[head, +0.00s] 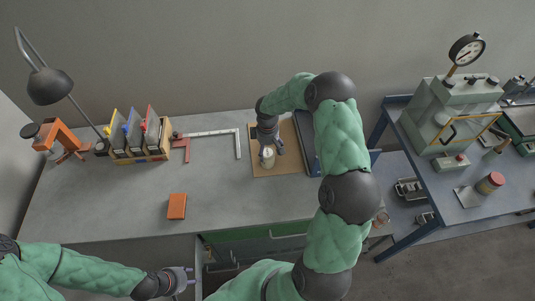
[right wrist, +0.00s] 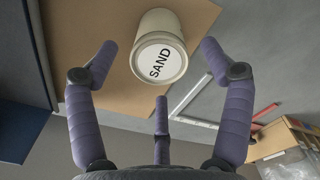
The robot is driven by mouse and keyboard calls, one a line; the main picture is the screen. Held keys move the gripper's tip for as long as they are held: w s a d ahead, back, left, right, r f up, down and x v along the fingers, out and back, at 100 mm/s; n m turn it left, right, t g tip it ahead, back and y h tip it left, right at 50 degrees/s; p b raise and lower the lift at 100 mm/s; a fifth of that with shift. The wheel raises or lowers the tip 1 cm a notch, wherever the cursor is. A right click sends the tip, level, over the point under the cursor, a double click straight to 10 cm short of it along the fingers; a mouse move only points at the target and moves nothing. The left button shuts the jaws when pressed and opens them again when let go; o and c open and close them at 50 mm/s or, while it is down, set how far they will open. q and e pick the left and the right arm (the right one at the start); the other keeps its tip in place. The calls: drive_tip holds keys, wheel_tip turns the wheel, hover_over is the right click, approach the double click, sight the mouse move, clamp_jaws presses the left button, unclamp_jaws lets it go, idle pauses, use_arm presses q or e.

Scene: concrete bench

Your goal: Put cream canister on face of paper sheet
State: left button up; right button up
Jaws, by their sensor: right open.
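The cream canister (head: 268,157) stands upright on the tan paper sheet (head: 289,130) in the head view. Its white lid reads SAND in the right wrist view, where the canister (right wrist: 160,48) is on the brown sheet (right wrist: 82,40). My right gripper (head: 269,146) is at the canister from above. Its purple fingers (right wrist: 155,62) are spread open on either side of it, with gaps to the canister visible. My left gripper (head: 190,277) is empty in front of the bench, low in the head view, with its fingers apart.
An orange block (head: 177,206) lies on the bench (head: 125,208). A metal square (head: 238,144), a red tool (head: 186,147), a wooden file rack (head: 140,157), a lamp (head: 49,86) and an orange device (head: 62,140) stand left. A dark blue item (head: 307,143) lies right of the sheet.

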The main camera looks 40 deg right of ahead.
wheel_tip(320, 180, up, 7)
drive_tip(key=shift+r+p, duration=0.1)
drive_tip(key=shift+p, duration=0.2)
